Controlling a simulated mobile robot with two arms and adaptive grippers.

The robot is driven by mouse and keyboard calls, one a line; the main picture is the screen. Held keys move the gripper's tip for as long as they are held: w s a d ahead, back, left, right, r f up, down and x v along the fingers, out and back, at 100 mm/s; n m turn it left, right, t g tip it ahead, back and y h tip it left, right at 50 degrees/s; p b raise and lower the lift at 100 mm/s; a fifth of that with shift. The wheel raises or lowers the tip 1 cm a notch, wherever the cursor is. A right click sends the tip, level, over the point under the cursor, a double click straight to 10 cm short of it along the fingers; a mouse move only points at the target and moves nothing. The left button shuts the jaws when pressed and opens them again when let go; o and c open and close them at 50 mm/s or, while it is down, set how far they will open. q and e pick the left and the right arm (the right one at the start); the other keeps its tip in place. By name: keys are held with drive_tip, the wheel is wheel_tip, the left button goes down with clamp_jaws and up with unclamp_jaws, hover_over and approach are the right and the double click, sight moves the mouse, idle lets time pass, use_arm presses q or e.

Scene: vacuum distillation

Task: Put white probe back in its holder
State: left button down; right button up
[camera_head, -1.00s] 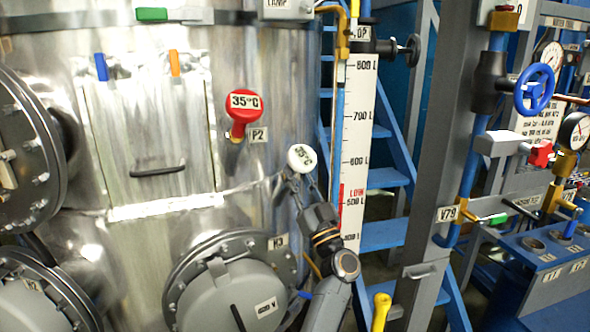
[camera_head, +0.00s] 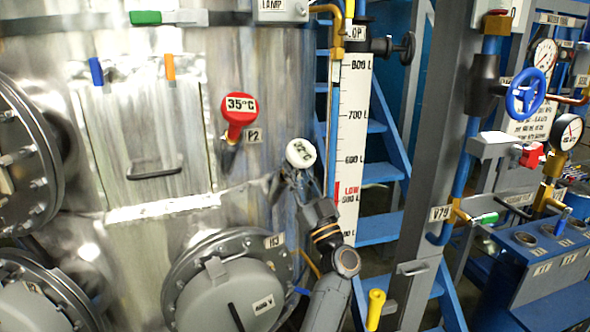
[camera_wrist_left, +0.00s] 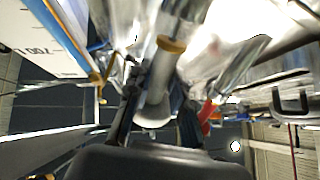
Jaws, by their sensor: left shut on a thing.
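The white probe (camera_head: 300,153) has a round white head with a dark label, and it is in front of the steel tank's right side. My left gripper (camera_head: 291,180) is shut on the probe just below its head; the fingers partly hide its stem. In the left wrist view, a pale flared piece (camera_wrist_left: 155,110) between the fingers seems to be the probe. A red probe marked 35°C (camera_head: 239,112) sits at the P2 label to the left. I cannot make out the white probe's holder. My right gripper is not in view.
The steel tank (camera_head: 150,250) carries bolted round hatches, including H3 (camera_head: 228,292). A level scale (camera_head: 355,130) and blue stairs (camera_head: 380,230) stand to the right. A yellow handle (camera_head: 376,308) is at the bottom. The V79 valve pipe (camera_head: 460,180) is farther right.

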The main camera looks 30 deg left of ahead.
sight(302, 164)
use_arm(q)
drive_tip(key=shift+s+d+r+p, duration=0.15)
drive_tip(key=shift+d+r+p, duration=0.25)
drive_tip(key=shift+r+p, duration=0.15)
drive_tip(key=shift+s+d+r+p, duration=0.15)
drive_tip(key=shift+d+r+p, duration=0.2)
drive_tip(key=shift+r+p, duration=0.15)
drive_tip(key=shift+s+d+r, duration=0.1)
drive_tip(key=shift+d, duration=0.05)
drive_tip(key=shift+r, duration=0.1)
